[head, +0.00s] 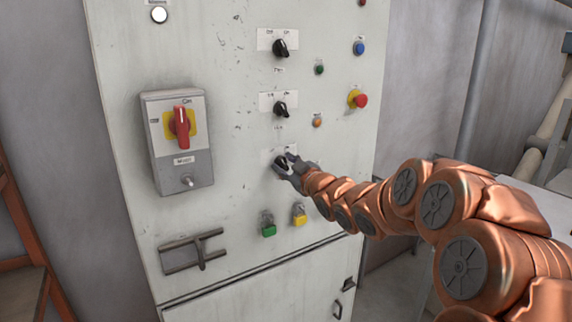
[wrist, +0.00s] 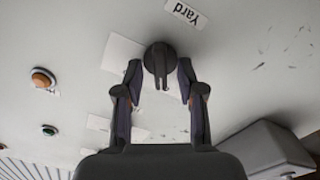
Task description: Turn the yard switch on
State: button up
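The yard switch is a black rotary knob (wrist: 158,58) on a white plate in the wrist view, beside the tilted, upside-down "Yard" label (wrist: 186,13). Its handle points down toward my gripper in that view. My gripper (wrist: 159,82) is open, with one finger on each side of the handle and small gaps visible; I cannot tell whether either finger touches it. In the head view my gripper (head: 288,164) is at the lowest of three knobs in the middle column. It partly covers the yard knob (head: 280,163) there, and the label is hidden.
Two similar knobs (head: 281,48) (head: 280,109) sit above. A red-handled isolator box (head: 180,165) stands out from the panel at left. A red emergency button (head: 360,100) is at right.

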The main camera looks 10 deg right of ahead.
jog(key=shift+c, duration=0.3)
grip_shut()
jog(key=shift+m+p, duration=0.3)
jog(key=shift+m, duration=0.1)
jog(key=m+p, duration=0.2)
jog(key=m, duration=0.2)
jog(key=shift+r+m, duration=0.1)
jog(key=shift+m, duration=0.2)
jog(key=m, duration=0.3)
jog(key=shift+d+m, duration=0.1)
jog(key=shift+m, duration=1.6)
jog(key=shift+d, duration=0.1)
